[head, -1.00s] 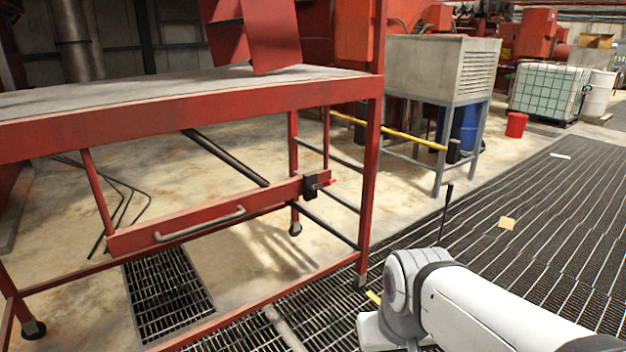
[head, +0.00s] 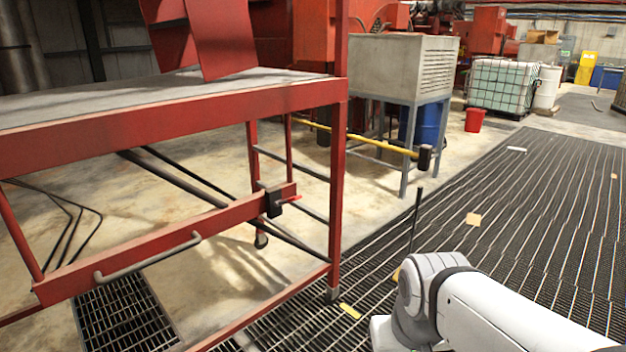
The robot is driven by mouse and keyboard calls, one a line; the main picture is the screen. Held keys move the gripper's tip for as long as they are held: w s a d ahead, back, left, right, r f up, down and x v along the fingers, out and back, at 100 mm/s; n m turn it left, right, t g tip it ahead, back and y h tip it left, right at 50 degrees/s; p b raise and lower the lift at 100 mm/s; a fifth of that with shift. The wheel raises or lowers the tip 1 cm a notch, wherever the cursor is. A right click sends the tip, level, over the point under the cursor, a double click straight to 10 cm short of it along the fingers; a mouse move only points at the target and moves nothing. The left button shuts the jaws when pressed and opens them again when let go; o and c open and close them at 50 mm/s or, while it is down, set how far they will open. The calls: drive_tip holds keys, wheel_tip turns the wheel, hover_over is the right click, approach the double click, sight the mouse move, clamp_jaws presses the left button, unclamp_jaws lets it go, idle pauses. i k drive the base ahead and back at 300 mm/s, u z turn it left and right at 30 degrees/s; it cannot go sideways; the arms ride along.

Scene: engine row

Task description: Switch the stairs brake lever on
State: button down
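The red stairs frame (head: 170,112) with a grey top platform stands at the left in the head view. On its lower red crossbar sits a small black block (head: 274,204) with a short red lever (head: 291,198) pointing right. A grey handle (head: 148,259) is fixed to the same crossbar, further left. I take the red lever to be the brake lever; its on or off state cannot be told. My white arm enters at the lower right, to the right of the frame and apart from it. My gripper's fingers do not show.
A red leg (head: 337,200) of the frame stands between my arm and the lever. A grey box on legs (head: 405,66), a yellow bar (head: 372,143) and a red bucket (head: 475,120) are behind. The dark grated floor (head: 530,215) at the right is largely clear.

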sight(276, 203)
drive_tip(key=z, duration=0.3)
drive_tip(key=i, duration=1.45)
drive_tip(key=u, duration=0.55)
